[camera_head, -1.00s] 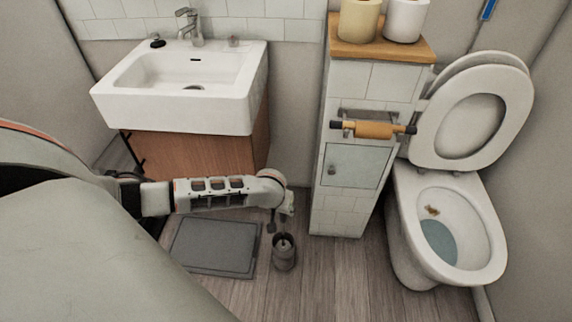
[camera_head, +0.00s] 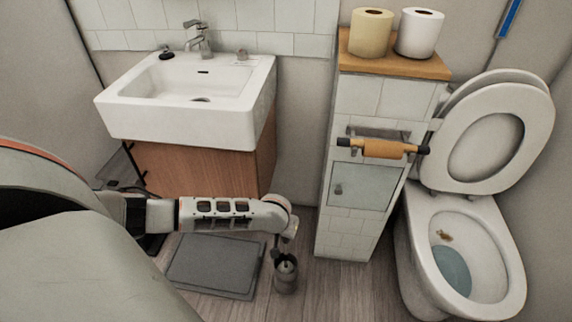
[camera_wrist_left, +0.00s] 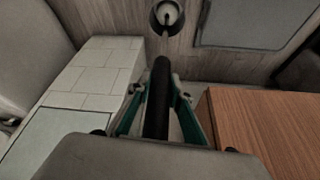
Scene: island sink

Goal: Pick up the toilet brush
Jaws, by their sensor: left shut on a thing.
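The toilet brush's dark handle (camera_wrist_left: 158,100) stands between the green-edged fingers of my left gripper (camera_wrist_left: 158,98) in the left wrist view. The gripper is shut on it. In the head view my left gripper (camera_head: 281,243) is low near the floor, just above the dark round brush holder (camera_head: 286,276). The holder also shows in the left wrist view (camera_wrist_left: 167,17), beyond the handle's end, with a pale round part inside its rim. I cannot tell how far the brush head sits in the holder. My right gripper is not in view.
A grey mat (camera_head: 213,265) lies left of the holder. The sink cabinet (camera_head: 198,172) stands behind my arm. A tiled column (camera_head: 347,228) is right of the holder, and an open toilet (camera_head: 513,282) is farther right. Some bare floor (camera_head: 335,285) shows right of the holder.

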